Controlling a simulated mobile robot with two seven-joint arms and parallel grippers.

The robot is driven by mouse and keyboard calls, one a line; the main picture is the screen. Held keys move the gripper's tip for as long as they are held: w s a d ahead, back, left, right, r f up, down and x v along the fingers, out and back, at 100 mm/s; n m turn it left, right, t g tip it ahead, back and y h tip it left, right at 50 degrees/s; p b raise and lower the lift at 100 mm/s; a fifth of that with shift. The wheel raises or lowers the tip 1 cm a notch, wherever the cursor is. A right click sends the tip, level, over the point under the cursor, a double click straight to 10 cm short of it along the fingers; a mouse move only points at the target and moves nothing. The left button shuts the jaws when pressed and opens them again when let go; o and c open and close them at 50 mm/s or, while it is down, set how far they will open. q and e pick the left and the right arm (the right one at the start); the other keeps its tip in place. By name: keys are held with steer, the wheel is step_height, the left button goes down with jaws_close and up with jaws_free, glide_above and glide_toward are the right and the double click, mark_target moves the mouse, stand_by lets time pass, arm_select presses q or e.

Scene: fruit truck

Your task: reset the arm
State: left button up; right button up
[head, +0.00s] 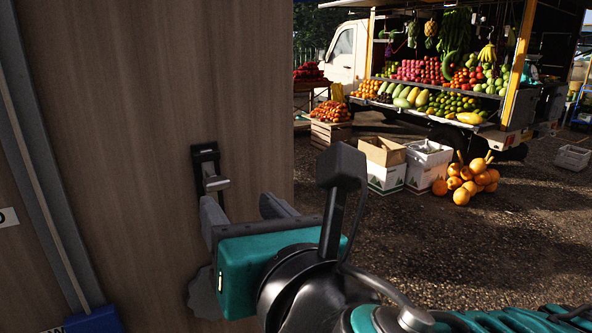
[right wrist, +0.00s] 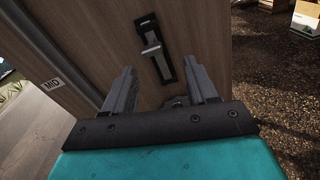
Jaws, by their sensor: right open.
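My right gripper (head: 243,208) is open and empty, in front of the brown wooden panel (head: 120,110). Its two fingers point at the panel. A black latch with a metal lever (head: 207,168) is mounted on the panel, just beyond and above the fingers in the head view. In the right wrist view the open fingers (right wrist: 160,88) stand apart below the latch (right wrist: 153,50), with no visible grip on it. My left gripper is not in view.
White boxes (head: 428,165) and a pile of orange fruit (head: 466,180) are on the ground at right. Behind them a truck carries a fruit display (head: 430,90). A grey metal strip (head: 40,150) runs down the panel's left side. Open gravel lies at right.

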steer(key=w+d+f+m+g+h, duration=0.1)
steer(key=d+f+m+g+h, duration=0.2)
steer(key=d+f+m, duration=0.6)
steer(key=w+d+f+m+g+h, duration=0.1)
steer(key=d+f+m+g+h, duration=0.3)
steer(key=f+m, duration=0.85)
steer(key=s+d+f+m+g+h, duration=0.2)
steer(key=s+d+f+m+g, duration=0.2)
steer(key=s+d+f+m, duration=1.2)
steer(key=w+a+f+t+y, duration=0.1)
steer(key=w+a+f+t, duration=0.2)
steer(key=w+f+t, duration=0.4)
steer(key=shift+w+a+f, duration=0.25)
steer(key=shift+w, duration=0.3)
